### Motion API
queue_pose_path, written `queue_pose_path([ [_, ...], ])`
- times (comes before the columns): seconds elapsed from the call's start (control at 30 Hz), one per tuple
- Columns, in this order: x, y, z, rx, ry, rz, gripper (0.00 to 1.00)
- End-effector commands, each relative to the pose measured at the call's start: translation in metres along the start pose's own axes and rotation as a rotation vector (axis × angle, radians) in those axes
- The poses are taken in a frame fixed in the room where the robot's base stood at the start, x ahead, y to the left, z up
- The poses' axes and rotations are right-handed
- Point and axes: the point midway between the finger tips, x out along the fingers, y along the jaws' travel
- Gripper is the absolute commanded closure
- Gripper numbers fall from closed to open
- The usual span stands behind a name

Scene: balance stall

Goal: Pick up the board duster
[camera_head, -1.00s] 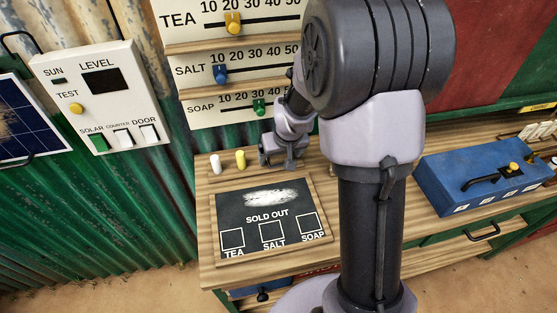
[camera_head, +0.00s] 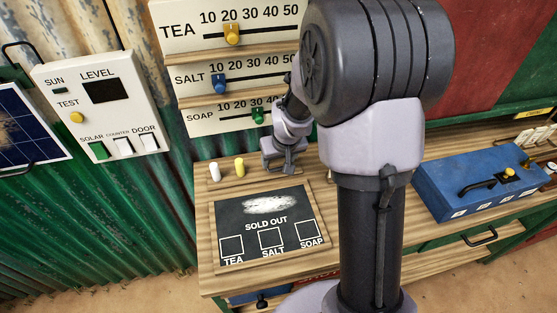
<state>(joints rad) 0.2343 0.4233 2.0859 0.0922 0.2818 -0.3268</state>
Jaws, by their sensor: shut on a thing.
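My gripper (camera_head: 284,168) points down over the wooden counter (camera_head: 236,188), just behind the top right corner of the sold-out chalkboard (camera_head: 266,222). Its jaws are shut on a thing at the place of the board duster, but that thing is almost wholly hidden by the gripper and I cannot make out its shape. The chalkboard lies flat in a wooden frame with a white chalk smear above its lettering.
A white chalk (camera_head: 215,171) and a yellow chalk (camera_head: 239,167) stand left of my gripper. Slider boards for tea (camera_head: 231,33), salt and soap rise behind. A blue case (camera_head: 478,184) stands to the right. My own arm hides the middle of the counter.

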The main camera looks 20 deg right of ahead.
Motion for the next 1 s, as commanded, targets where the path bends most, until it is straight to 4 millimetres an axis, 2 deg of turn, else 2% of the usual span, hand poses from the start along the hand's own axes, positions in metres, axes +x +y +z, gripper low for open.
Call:
queue_pose_path([
  [0.03, -0.011, 0.000, -0.005, 0.001, 0.002, 0.000, 0.78],
  [0.13, -0.025, 0.000, -0.011, 0.001, 0.002, 0.000, 0.78],
  [0.37, -0.045, -0.024, 0.032, -0.002, -0.001, -0.001, 0.78],
  [0.57, -0.070, -0.051, 0.079, -0.006, 0.000, -0.003, 0.78],
  [0.7, -0.077, -0.066, 0.105, -0.005, 0.002, -0.003, 0.78],
  [0.83, -0.085, -0.072, 0.116, -0.001, 0.001, -0.002, 0.78],
  [1.0, -0.088, -0.073, 0.118, 0.001, 0.000, -0.001, 0.78],
])
